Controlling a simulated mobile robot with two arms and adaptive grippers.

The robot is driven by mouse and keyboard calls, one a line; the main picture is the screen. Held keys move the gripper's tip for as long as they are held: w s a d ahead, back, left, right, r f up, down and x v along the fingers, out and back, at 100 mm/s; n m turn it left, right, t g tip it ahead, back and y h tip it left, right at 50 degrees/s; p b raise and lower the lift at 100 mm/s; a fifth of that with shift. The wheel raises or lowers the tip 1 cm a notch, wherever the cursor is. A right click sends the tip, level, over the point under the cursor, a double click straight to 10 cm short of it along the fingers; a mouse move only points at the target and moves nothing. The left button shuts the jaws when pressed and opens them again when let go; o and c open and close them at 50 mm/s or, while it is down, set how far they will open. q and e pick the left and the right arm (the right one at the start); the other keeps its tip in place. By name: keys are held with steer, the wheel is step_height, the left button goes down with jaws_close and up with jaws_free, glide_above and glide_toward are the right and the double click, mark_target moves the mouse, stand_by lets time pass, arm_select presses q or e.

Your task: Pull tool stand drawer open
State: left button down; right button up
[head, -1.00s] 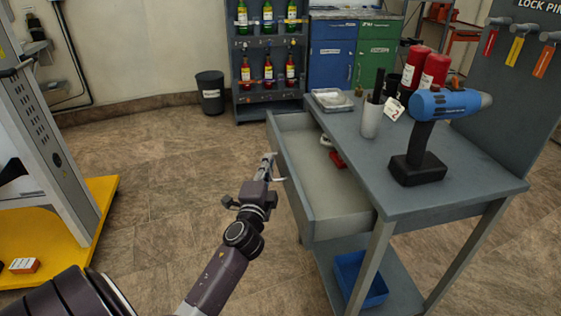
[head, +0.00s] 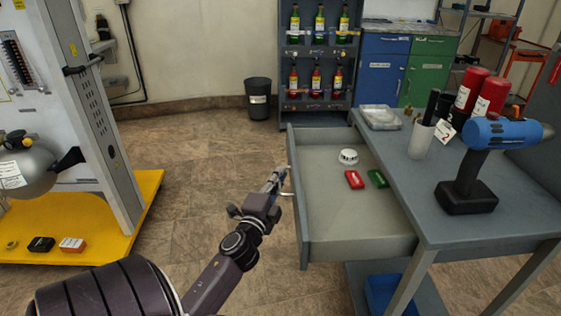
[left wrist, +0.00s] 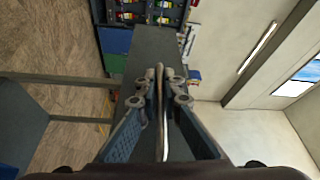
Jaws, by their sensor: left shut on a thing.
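The tool stand (head: 455,222) is a grey bench at the right of the head view. Its drawer (head: 350,225) is pulled far out to the left, its inside in plain sight. My left gripper (head: 281,175) is at the outer face of the drawer front, shut on the thin drawer handle. In the left wrist view the handle (left wrist: 165,140) is a slim bar between the two fingers of my left gripper (left wrist: 160,85). My right gripper is out of view.
The drawer holds a white round item (head: 348,156), a red block (head: 355,179) and a green block (head: 378,178). A blue drill (head: 485,160) stands on the bench. A bin (head: 258,99) and bottle rack are behind. Floor left of the drawer is clear.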

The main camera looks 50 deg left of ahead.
arm_select(q)
steer(key=c, duration=2.1)
jaws_free()
steer(key=shift+s+d, duration=0.1)
steer(key=r+v, duration=0.1)
steer(key=v, duration=1)
steer(key=shift+s+d+f, duration=0.2)
steer(key=shift+s+f, duration=0.15)
steer(key=shift+f, duration=0.2)
